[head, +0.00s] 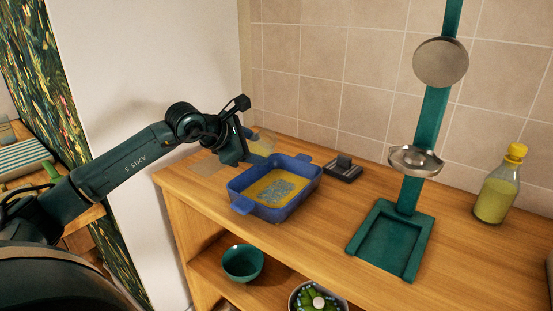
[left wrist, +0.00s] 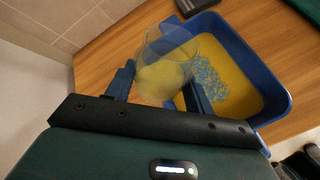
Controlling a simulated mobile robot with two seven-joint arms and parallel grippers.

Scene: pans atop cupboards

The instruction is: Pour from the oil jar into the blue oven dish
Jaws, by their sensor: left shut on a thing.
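My left gripper (head: 247,150) is shut on a clear glass jar (head: 265,145) holding yellow oil, at the back left of the blue oven dish. The left wrist view shows the jar (left wrist: 168,62) between the two fingers (left wrist: 160,88), its see-through mouth toward the dish side; I cannot tell its exact tilt. No falling stream shows. The blue oven dish (head: 240,207) stands on the wooden counter. Yellow covers its inside, with a grey-blue speckled patch in the middle; it also shows in the left wrist view (left wrist: 276,108). My right gripper is out of view.
A green stand (head: 412,170) with round metal parts is right of the dish. A bottle with a yellow cap (head: 497,187) is at the far right. A small dark item (head: 343,170) lies behind the dish. A green bowl (head: 242,263) sits on the shelf below. A tiled wall stands behind.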

